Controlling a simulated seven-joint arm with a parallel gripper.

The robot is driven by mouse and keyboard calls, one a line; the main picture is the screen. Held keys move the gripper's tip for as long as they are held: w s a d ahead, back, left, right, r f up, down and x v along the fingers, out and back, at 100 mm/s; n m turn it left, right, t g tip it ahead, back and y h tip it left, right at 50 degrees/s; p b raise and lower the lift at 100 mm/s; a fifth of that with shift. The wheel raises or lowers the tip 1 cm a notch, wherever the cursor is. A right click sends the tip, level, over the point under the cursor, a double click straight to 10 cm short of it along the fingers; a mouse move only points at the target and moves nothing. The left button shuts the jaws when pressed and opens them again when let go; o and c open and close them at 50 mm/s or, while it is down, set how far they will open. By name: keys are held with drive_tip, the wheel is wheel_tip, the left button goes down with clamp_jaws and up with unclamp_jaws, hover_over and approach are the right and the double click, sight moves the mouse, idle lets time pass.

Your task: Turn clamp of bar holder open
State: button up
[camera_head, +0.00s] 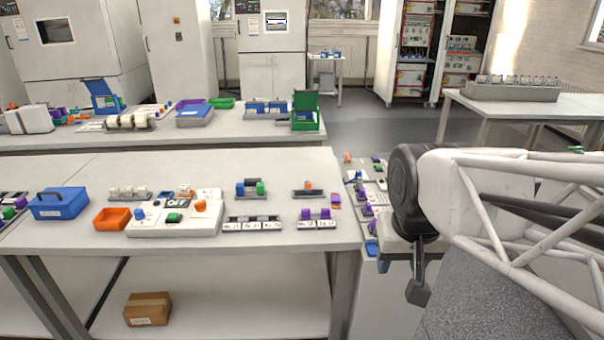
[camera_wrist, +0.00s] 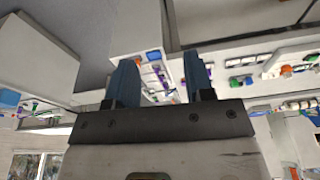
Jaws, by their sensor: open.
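My gripper (camera_head: 418,290) hangs at the right of the head view, beyond the right end of the front table. In the wrist view my gripper (camera_wrist: 160,78) has its two fingers wide apart with nothing between them. A narrow grey holder with an orange piece on top (camera_head: 308,190) stands near the table's right end.
The front table (camera_head: 80,175) also carries a blue box (camera_head: 60,205), an orange tray (camera_head: 111,219) and a white panel (camera_head: 175,222). A side bench with small devices (camera_head: 368,200) lies partly behind my arm. A cardboard box (camera_head: 147,309) sits on the lower shelf.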

drive_tip(key=w+a+r+m, duration=0.1)
drive_tip(key=w+r+m, duration=0.15)
drive_tip(key=w, duration=1.35)
drive_tip(key=m+g, duration=0.2)
drive_tip(key=m, duration=0.4)
hover_over(309, 183)
wheel_tip(309, 183, down, 17)
drive_tip(key=shift+r, duration=0.1)
drive_tip(key=shift+f, duration=3.95)
